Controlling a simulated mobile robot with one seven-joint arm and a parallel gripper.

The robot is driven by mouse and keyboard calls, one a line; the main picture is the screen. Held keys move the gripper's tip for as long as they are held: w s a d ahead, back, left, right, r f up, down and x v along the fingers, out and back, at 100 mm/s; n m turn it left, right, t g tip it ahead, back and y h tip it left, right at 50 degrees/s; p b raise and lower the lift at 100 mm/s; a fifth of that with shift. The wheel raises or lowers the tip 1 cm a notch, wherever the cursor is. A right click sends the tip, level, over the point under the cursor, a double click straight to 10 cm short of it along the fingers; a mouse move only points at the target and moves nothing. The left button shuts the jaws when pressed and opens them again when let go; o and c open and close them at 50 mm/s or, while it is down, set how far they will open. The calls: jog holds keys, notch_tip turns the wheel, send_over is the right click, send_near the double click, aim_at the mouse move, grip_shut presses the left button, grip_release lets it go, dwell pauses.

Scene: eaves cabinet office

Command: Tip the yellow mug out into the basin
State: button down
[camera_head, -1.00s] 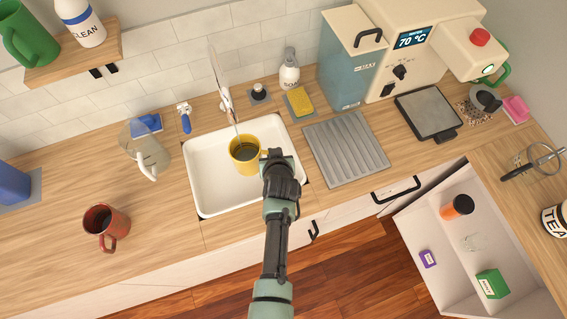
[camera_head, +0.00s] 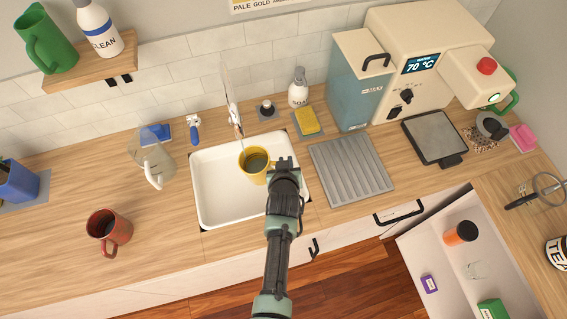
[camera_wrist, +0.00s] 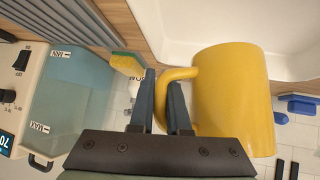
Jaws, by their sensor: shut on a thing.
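The yellow mug (camera_head: 246,165) is upright over the right part of the white basin (camera_head: 215,200), below the tap (camera_head: 235,118). Dark liquid shows inside it. My gripper (camera_head: 284,165) is at the mug's right side and is shut on its handle. In the wrist view the mug (camera_wrist: 235,95) fills the right of the picture, and the fingers (camera_wrist: 162,95) close on its handle. The gap between the mug's bottom and the basin floor cannot be judged.
A ridged drainboard (camera_head: 350,170) lies right of the basin. A yellow sponge (camera_head: 307,121) and a soap bottle (camera_head: 298,90) stand behind it. A clear jug (camera_head: 150,160) and a red mug (camera_head: 108,228) are to the left. An open drawer (camera_head: 450,270) is at lower right.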

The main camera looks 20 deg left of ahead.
aim_at(270, 163)
jog(key=r+t+b, duration=0.1)
jog(key=b, duration=0.1)
jog(key=r+n+t+h+b, duration=0.1)
jog(key=t+b, duration=0.1)
jog(key=shift+w+d+r, duration=0.2)
jog(key=shift+w+r, duration=0.1)
jog(key=shift+w, duration=0.1)
jog(key=r+n+t+b, duration=0.1)
jog(key=b, duration=0.5)
jog(key=shift+r+t+h, duration=0.2)
jog(key=shift+t+h, duration=0.1)
jog(key=shift+t, duration=0.1)
jog(key=t+b, duration=0.1)
jog(key=b, duration=0.3)
jog(key=r+n+t+b, duration=0.1)
jog(key=b, duration=0.3)
jog(key=shift+s+a+n, duration=0.15)
jog(key=shift+s+n, duration=0.15)
jog(key=n+t+b, duration=0.1)
jog(key=b, duration=0.3)
jog(key=s+a+t+b, duration=0.1)
jog(key=b, duration=0.4)
jog(key=shift+s+r+n, duration=0.1)
jog(key=shift+r+n, duration=0.3)
dwell(0.5)
